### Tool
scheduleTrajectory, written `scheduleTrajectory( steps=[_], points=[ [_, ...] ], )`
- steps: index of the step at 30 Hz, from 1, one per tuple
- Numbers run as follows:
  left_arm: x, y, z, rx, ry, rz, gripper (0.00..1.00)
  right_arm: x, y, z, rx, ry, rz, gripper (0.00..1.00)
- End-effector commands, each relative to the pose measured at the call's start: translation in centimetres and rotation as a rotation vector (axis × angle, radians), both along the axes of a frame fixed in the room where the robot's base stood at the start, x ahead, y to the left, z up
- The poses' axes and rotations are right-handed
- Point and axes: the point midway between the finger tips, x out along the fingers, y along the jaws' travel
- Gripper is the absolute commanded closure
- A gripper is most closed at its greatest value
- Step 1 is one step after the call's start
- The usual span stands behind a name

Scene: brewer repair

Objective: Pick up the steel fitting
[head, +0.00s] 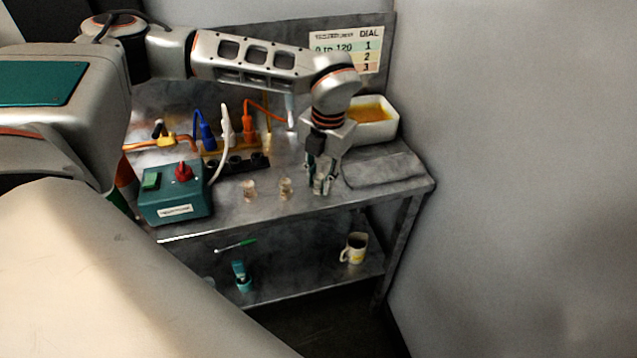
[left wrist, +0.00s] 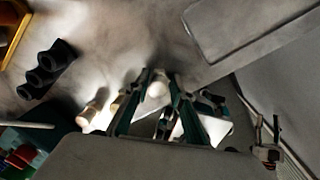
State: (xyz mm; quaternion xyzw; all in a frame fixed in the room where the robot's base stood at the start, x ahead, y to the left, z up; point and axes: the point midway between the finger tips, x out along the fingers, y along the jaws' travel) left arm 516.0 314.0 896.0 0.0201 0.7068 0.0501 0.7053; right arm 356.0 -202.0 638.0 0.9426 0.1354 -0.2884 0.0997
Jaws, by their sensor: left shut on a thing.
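My left gripper (head: 324,180) points down at the right part of the steel bench top. It is shut on the steel fitting (head: 318,187), a small pale grey piece low between its fingers. In the left wrist view the fitting (left wrist: 157,90) shows as a light rounded shape between the two teal-edged fingers of the gripper (left wrist: 160,76). The fingers hide part of it, and I cannot tell whether it still touches the bench. Two similar small tan fittings, one left (head: 250,190) and one nearer (head: 285,188), stand to the gripper's left.
A teal box with a red knob (head: 176,193) and a black holder (head: 240,163) stand left. A grey mat (head: 383,169) and white tray (head: 393,132) lie right and behind. A mug (head: 354,248) is on the lower shelf. A wall bounds the right.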

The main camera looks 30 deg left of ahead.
Motion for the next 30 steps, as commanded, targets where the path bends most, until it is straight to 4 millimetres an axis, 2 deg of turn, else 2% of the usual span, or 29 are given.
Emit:
scheduleTrajectory(
  steps=[8,14,17,30],
  points=[
    [0.1,0.0,0.4,-0.001,-0.002,0.000,0.99,0.1,0.0,0.1,0.000,-0.001,0.000,0.60],
    [0.1,0.0,2.4,-0.002,-0.004,0.001,0.99,0.1,0.0,0.3,0.000,-0.003,0.000,0.60],
    [0.2,0.0,4.3,-0.001,-0.006,-0.001,0.99,0.2,0.0,0.4,0.000,-0.004,0.000,0.60],
    [0.1,0.0,15.8,0.000,-0.006,0.000,0.99,0.3,0.0,1.2,0.001,-0.009,0.000,0.60]
  ],
)
